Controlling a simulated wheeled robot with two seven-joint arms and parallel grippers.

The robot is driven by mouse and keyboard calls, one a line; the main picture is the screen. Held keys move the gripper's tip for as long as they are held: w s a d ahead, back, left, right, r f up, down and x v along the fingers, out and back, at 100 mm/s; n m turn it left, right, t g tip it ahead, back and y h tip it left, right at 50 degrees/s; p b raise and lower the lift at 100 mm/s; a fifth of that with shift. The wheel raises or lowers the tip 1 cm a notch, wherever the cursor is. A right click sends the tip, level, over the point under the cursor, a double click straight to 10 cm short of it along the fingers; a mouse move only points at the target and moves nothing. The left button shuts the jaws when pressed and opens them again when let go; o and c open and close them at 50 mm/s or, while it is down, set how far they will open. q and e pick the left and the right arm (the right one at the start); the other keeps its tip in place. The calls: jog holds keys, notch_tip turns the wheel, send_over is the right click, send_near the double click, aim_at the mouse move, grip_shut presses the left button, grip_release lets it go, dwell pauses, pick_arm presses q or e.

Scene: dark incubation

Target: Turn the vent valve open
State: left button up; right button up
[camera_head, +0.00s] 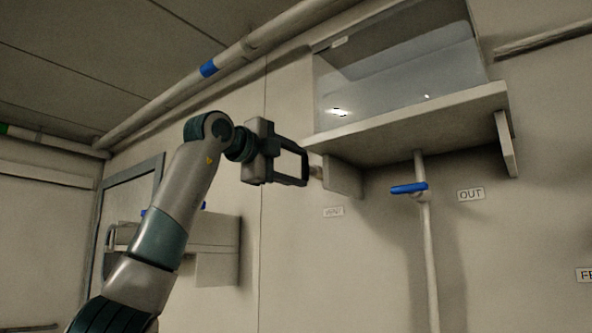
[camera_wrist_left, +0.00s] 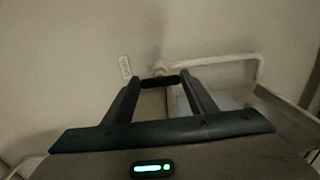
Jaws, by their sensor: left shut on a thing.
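My left gripper (camera_head: 303,166) is raised against the wall, at the left end of a shelf with a glass-fronted case. In the left wrist view its two fingers (camera_wrist_left: 160,83) close on the ends of a short dark bar, the vent valve's handle (camera_wrist_left: 160,79). A pale valve stub (camera_wrist_left: 159,68) sits just behind the bar. In the head view the handle is hidden by the fingers; the pale stub (camera_head: 316,172) shows just beyond them. A small, blurred label, apparently VENT (camera_head: 333,211), is on the wall below. My right gripper is not in view.
The shelf (camera_head: 420,125) and its bracket are close to the right of the gripper. A blue handle (camera_head: 409,188) sits on a vertical pipe beside an OUT label (camera_head: 470,194). A ceiling pipe (camera_head: 150,110) runs above my arm.

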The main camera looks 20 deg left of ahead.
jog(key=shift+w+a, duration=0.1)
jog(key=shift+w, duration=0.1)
pick_arm(q)
jog(key=o, duration=1.1)
jog(key=shift+a, duration=0.1)
jog(key=shift+c, duration=0.2)
jog(key=shift+s, duration=0.15)
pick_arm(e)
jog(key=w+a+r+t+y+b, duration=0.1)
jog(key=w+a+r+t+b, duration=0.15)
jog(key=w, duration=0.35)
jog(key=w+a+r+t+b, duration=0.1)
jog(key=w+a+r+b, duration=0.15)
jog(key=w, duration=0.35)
pick_arm(q)
jog(key=b+v, duration=0.1)
jog(key=v, duration=1.6)
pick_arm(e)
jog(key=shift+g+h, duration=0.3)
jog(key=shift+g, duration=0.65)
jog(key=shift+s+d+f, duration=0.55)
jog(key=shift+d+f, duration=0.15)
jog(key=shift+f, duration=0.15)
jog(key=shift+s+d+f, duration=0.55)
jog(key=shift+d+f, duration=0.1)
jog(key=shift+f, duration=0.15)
pick_arm(q)
jog(key=shift+a, duration=0.1)
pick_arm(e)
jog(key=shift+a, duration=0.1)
